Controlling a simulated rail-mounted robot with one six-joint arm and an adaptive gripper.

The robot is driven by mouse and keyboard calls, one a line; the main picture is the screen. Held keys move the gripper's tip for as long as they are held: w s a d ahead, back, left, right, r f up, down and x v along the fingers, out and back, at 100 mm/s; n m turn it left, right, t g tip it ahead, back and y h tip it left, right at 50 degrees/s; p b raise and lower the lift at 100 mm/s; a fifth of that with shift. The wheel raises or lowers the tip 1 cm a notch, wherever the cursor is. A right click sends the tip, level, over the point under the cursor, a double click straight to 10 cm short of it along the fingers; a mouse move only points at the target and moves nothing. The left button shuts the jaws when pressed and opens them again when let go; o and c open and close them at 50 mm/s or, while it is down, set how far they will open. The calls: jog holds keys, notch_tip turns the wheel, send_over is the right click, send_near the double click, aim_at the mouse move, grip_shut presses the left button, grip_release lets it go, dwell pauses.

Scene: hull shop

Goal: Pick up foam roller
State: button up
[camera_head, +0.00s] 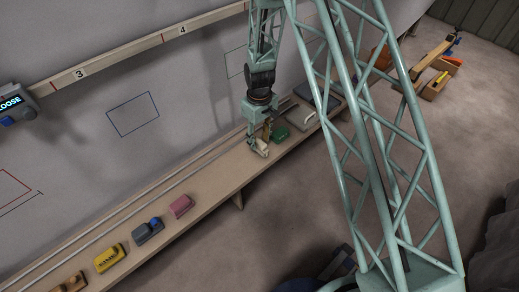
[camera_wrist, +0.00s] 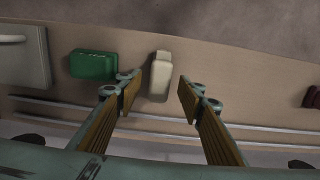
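My gripper (camera_head: 259,143) is low over the bench, pointing down. In the wrist view my gripper (camera_wrist: 155,92) is open, with its two ribbed fingers apart. A cream block-shaped item (camera_wrist: 160,76) lies on the bench just beyond and between the fingertips, nearer the left one; I see no clear contact. The same cream item (camera_head: 261,148) shows below the gripper in the head view, partly hidden. I cannot tell for certain which item is the foam roller.
A green block (camera_wrist: 93,65) lies close left of the cream item, near the left finger. A grey item (camera_wrist: 28,58) with a pale handle is farther left. Pink (camera_head: 181,206), blue-grey (camera_head: 148,231) and yellow (camera_head: 109,258) items line the bench (camera_head: 222,178). A wall stands behind.

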aim_at(259, 141)
jog(key=shift+f, duration=1.65)
jog(key=shift+c, duration=0.7)
jog(key=c, duration=0.8)
